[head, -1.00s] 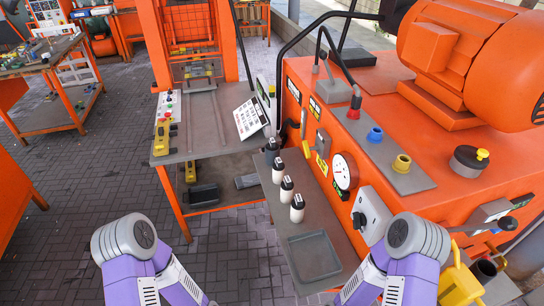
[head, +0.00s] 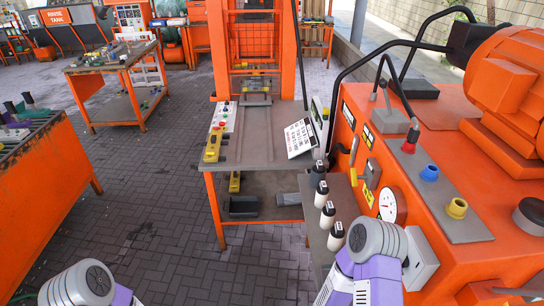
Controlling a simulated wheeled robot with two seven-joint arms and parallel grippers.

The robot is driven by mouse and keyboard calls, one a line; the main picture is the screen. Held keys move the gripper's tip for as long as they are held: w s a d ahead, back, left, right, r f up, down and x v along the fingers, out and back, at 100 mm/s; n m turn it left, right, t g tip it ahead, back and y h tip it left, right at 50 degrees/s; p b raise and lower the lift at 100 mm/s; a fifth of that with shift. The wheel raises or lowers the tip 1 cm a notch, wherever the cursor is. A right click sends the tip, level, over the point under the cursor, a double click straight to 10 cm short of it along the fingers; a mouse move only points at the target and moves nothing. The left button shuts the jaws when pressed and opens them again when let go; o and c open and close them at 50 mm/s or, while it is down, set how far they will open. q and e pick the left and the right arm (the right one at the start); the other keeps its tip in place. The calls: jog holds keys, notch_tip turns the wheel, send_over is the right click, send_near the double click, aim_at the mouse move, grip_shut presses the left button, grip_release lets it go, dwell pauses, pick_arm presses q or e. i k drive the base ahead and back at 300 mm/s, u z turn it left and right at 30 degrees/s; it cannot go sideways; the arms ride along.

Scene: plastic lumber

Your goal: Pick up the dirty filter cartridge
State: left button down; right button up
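Several small white cylinders with black tops stand in a row on a grey side shelf (head: 345,200) of the orange machine. The nearest cylinder (head: 336,237) is just behind my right arm, and another cylinder (head: 321,193) stands farther back. They may be cartridges, but I cannot tell which, if any, is the dirty filter cartridge. Only upper parts of my two purple and grey arms show at the bottom edge, left and right. Both grippers are out of view. My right arm hides the near part of the shelf.
The orange machine (head: 440,250) with a gauge (head: 392,204) and coloured fittings fills the right side. A grey-topped orange work table (head: 262,150) stands ahead. An orange bench (head: 50,185) is at the left, and another table (head: 112,60) is farther back. The paved floor between them is clear.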

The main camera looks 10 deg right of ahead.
aim_at(318, 168)
jog(key=u, duration=0.7)
jog(key=i, duration=2.1)
jog(key=z, duration=1.8)
